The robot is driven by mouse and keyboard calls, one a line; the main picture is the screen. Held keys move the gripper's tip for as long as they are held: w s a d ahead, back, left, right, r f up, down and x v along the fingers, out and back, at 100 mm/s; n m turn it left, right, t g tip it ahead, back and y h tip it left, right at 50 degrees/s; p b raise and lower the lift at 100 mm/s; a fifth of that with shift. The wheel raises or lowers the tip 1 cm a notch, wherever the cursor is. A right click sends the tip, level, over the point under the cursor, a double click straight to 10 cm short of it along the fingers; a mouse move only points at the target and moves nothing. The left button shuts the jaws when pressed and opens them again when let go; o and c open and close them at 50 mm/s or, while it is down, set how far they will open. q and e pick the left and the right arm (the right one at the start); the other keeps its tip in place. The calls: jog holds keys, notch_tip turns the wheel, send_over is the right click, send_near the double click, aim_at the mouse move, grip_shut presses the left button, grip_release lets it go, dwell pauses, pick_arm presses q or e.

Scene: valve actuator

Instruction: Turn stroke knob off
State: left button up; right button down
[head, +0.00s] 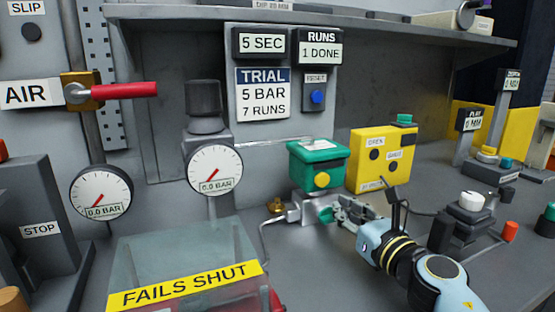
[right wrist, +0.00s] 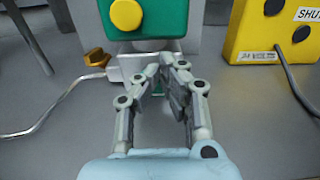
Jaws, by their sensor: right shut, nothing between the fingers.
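My right gripper (head: 338,208) is shut and empty, reaching in from the lower right to the metal valve block (head: 296,212) under the green actuator box (head: 317,168). A small teal knob (head: 326,214) sits at the block's right end, right at my fingertips; I cannot tell whether they touch it. In the right wrist view, the shut fingers (right wrist: 172,62) point at the block below the green box (right wrist: 145,22), and the knob is mostly hidden behind them. No label reading "stroke" is legible. My left gripper is not in view.
A yellow control box (head: 383,160) with a cable stands right of the green box. A clear cover (head: 185,262) labelled FAILS SHUT stands front left. A red-handled AIR valve (head: 125,90) and two gauges reading 0.0 bar are on the left. A white-topped knob (head: 472,200) stands at right.

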jog(key=shift+r, duration=0.1)
jog(key=shift+d+r+p, duration=0.2)
jog(key=shift+r+p, duration=0.1)
jog(key=shift+p, duration=0.05)
jog(key=shift+s+d+f, duration=0.1)
jog(key=shift+s+d, duration=0.1)
jog(key=shift+s, duration=0.2)
jog(key=v, duration=0.5)
jog(key=shift+p, duration=0.4)
